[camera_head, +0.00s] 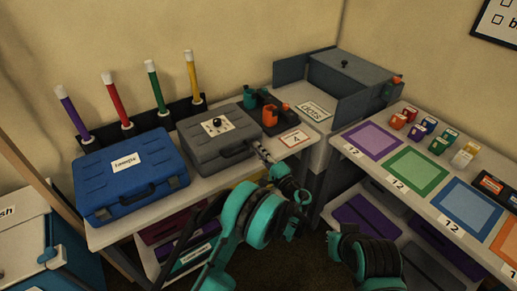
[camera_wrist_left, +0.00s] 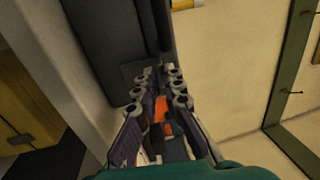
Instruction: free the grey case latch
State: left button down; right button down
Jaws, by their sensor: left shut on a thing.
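The grey case (camera_head: 200,143) lies closed on the left table, with a white label and a dark round knob on its lid and a handle at its front. My left gripper (camera_head: 265,154) is at the right end of the case's front side. In the left wrist view, the gripper's fingertips (camera_wrist_left: 154,74) meet the edge of the dark grey case (camera_wrist_left: 110,45). The fingers are shut on a small part there, which looks like the case latch; they hide most of it.
A blue case (camera_head: 130,178) stands just left of the grey one. Several coloured tubes (camera_head: 155,90) stand in a dark rack behind. Orange and green tools (camera_head: 270,117) and a card (camera_head: 294,138) lie right of the case.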

pick_arm(q)
jog(key=shift+s+d+f+t+y, duration=0.25)
jog(key=shift+f+t+y, duration=0.45)
jog(key=shift+t, duration=0.35)
jog(key=shift+s+d+f+t+y, duration=0.1)
jog(key=shift+s+f+t+y, duration=0.2)
jog(key=shift+f+t+y, duration=0.5)
jog(key=shift+r+t, duration=0.15)
jog(key=shift+t, duration=0.2)
jog(key=c, duration=1.6)
grip_release()
jog(key=shift+c, duration=0.2)
jog(key=s+d+f, duration=0.3)
jog(key=s+d, duration=0.6)
jog(key=s, duration=0.4)
jog(key=shift+d, duration=0.25)
